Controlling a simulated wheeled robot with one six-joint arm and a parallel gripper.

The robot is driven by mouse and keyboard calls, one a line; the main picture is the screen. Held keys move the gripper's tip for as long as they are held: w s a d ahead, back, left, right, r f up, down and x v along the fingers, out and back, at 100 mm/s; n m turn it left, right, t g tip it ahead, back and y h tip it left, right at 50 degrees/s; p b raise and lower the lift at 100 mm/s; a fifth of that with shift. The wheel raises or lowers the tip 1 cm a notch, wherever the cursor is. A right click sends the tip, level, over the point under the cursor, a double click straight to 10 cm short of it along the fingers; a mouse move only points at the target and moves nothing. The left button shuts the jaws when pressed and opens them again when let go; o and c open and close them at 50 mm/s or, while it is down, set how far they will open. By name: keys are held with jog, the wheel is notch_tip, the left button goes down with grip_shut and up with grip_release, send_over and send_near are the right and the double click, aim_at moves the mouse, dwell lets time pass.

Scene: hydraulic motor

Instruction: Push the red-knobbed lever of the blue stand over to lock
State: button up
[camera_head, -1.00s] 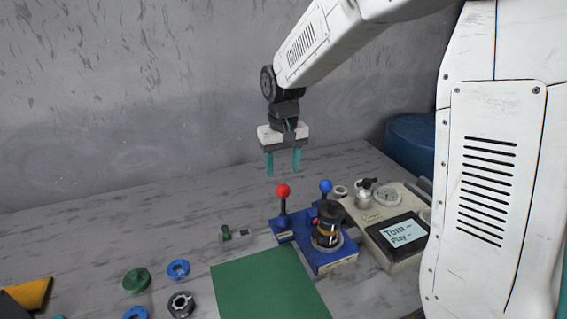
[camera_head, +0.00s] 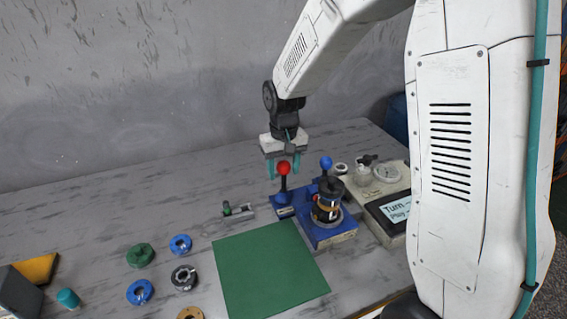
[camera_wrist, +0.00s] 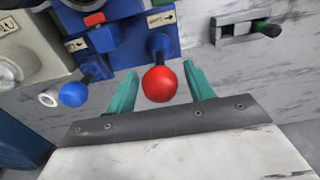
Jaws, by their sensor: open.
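The blue stand (camera_head: 318,236) sits on the grey table and holds a dark cylindrical motor part (camera_head: 327,204). Its red-knobbed lever (camera_head: 283,168) stands upright at the left, and a blue-knobbed lever (camera_head: 326,163) stands to its right. My gripper (camera_head: 284,172) is open with teal fingers, at the red knob in the head view. In the wrist view the red knob (camera_wrist: 160,84) lies between the two open fingers (camera_wrist: 163,88), with a gap on each side. The blue knob (camera_wrist: 73,94) is outside the fingers. I cannot tell whether anything touches the red knob.
A grey device with a screen (camera_head: 395,209) stands right of the stand. A green mat (camera_head: 268,270) lies in front. Several rings, including a green one (camera_head: 141,255), lie at left. A small green-handled slider (camera_head: 238,210) is left of the stand.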

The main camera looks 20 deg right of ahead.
jog(key=c, duration=0.6)
jog(key=shift+c, duration=0.2)
jog(key=shift+a, duration=0.8)
jog(key=shift+a+f, duration=0.1)
jog(key=shift+a, duration=0.05)
jog(key=shift+a+f, duration=0.15)
jog(key=shift+a, duration=0.5)
